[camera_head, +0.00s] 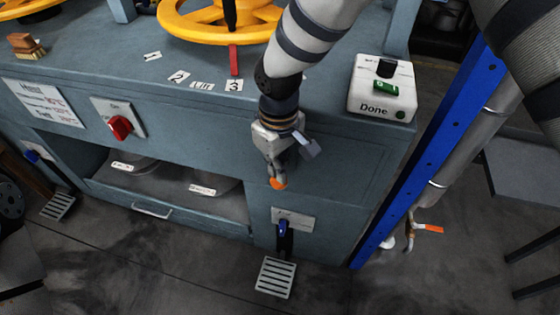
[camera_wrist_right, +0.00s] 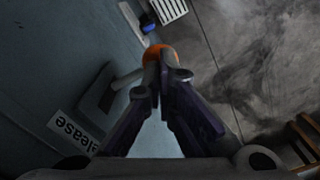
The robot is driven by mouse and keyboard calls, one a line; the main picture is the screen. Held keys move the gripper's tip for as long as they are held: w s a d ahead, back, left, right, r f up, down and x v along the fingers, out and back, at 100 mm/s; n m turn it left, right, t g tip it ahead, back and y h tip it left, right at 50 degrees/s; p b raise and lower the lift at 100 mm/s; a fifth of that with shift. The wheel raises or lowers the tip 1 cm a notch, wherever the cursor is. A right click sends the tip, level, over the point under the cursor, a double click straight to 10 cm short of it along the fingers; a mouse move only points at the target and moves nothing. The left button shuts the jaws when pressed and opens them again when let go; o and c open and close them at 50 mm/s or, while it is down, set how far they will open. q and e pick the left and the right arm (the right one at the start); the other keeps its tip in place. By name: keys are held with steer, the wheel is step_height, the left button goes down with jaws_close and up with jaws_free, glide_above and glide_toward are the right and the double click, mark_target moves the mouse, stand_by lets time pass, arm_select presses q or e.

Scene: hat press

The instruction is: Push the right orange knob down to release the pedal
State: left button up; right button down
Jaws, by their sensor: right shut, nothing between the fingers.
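The right orange knob (camera_head: 278,184) shows at the tip of my right gripper (camera_head: 274,168), on the front of the blue-grey press cabinet. My right gripper is shut with nothing between its fingers and points down at the knob. In the right wrist view, the orange knob (camera_wrist_right: 158,51) is just beyond the closed fingertips (camera_wrist_right: 164,70), which partly cover it. I cannot tell if they touch. A "Release" label (camera_wrist_right: 74,132) is beside the knob's grey mount. The right pedal (camera_head: 275,277) is a slotted metal plate below, near the floor, with a blue piece above it. My left gripper is not in view.
A white "Done" box (camera_head: 382,92) with a green button stands on the cabinet top at right. A yellow wheel (camera_head: 218,22) is at the back. A red switch (camera_head: 120,127) and a second pedal (camera_head: 58,205) are at left. A blue post (camera_head: 425,150) stands at right.

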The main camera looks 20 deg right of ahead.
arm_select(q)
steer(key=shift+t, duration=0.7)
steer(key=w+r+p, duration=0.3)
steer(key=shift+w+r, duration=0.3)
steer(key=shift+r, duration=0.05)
arm_select(e)
step_height(320, 180, up, 8)
